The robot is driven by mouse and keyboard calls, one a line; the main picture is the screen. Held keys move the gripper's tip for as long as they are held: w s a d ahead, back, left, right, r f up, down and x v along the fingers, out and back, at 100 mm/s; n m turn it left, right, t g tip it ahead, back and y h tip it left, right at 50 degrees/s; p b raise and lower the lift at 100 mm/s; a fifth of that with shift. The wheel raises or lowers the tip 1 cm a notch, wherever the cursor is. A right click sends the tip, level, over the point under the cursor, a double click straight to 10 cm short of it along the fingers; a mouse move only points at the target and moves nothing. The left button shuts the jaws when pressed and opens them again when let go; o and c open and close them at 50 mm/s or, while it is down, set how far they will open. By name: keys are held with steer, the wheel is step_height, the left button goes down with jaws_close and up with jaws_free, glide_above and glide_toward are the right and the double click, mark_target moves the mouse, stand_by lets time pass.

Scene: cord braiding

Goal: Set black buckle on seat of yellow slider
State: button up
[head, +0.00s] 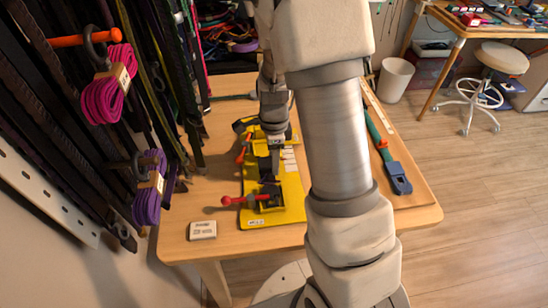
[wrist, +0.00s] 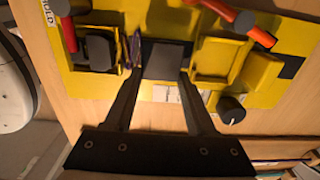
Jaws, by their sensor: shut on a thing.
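My gripper (wrist: 162,72) is shut on the black buckle (wrist: 166,58), a dark flat block between its two fingers in the wrist view. It is over the yellow board (wrist: 140,18), between two yellow holders. The right holder (wrist: 214,60), with an open, empty recess, may be the slider's seat; I cannot tell for sure. The left holder (wrist: 82,82) has a dark block (wrist: 99,50) in it. In the head view my gripper (head: 270,172) points down over the board (head: 290,200); the buckle is hard to make out there. Contact under the buckle is hidden.
A red-handled clamp (head: 240,200) stands at the board's near end and an orange-handled one (head: 243,150) farther back. A black knob (wrist: 231,108) rises near the right holder. A small white box (head: 203,230) lies front left. Cords (head: 108,88) hang at left.

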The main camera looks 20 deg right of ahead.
steer(key=shift+w+d+p, duration=0.2)
steer(key=shift+w+d, duration=0.05)
steer(key=shift+w, duration=1)
steer(key=shift+w+d+p, duration=0.2)
steer(key=shift+w+d, duration=0.1)
steer(key=shift+w, duration=0.95)
steer(key=shift+w+d+p, duration=0.2)
steer(key=shift+w+d, duration=0.05)
steer(key=shift+w, duration=1)
steer(key=shift+f+p, duration=0.3)
steer(key=o, duration=1.4)
steer(key=shift+r, duration=0.1)
steer(key=s+a+r+n+t+p, duration=0.1)
steer(key=s+r+n+p, duration=0.15)
steer(key=r, duration=1.05)
steer(key=s+a+r+n+p, duration=0.1)
steer(key=s+r+n+p, duration=0.15)
steer(key=r, duration=0.95)
steer(key=s+a+r+n+t+p, duration=0.1)
steer(key=s+r+n, duration=0.2)
steer(key=s+n, duration=0.2)
steer(key=s+a+r+n+t+p, duration=0.1)
steer(key=s+r+n, duration=0.3)
steer(key=s, duration=0.4)
steer(key=s+a+r+n+t+p, duration=0.1)
steer(key=s+r+n+t, duration=0.1)
steer(key=s+r+n, duration=0.2)
steer(key=shift+s+a+r+n+t, duration=0.1)
steer(key=shift+s+n+t, duration=0.2)
steer(key=shift+s+n, duration=0.95)
